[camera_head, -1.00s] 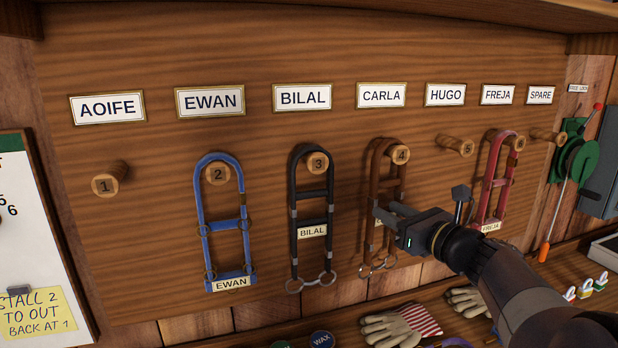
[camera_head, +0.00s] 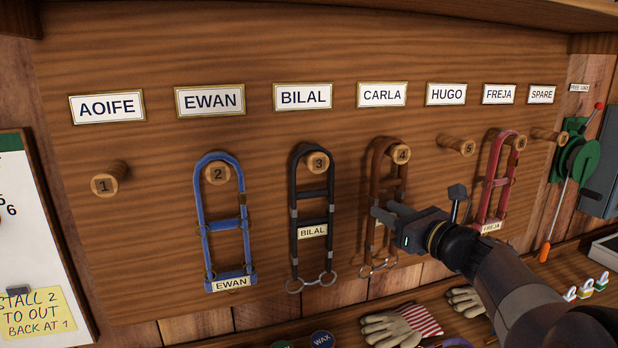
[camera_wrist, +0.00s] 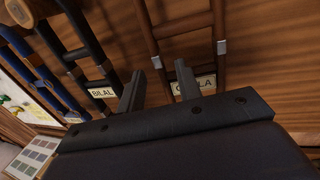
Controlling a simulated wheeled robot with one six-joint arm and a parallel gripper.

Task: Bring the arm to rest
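My gripper (camera_head: 385,213) is in front of the lower part of the brown halter (camera_head: 376,175) on peg 4 under the CARLA sign. In the wrist view its two fingers (camera_wrist: 158,88) stand apart with nothing held between them. The brown halter (camera_wrist: 221,40) shows beyond the fingers there, and its CARLA tag is partly hidden behind one finger. Whether a finger touches the halter, I cannot tell. My arm reaches in from the lower right.
A blue halter (camera_head: 202,215) hangs on peg 2, a black halter (camera_head: 330,205) on peg 3 and a red halter (camera_head: 491,185) to the right. Peg 1 (camera_head: 105,183) and peg 5 (camera_head: 462,147) are bare. Gloves (camera_head: 385,328) lie on the shelf below.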

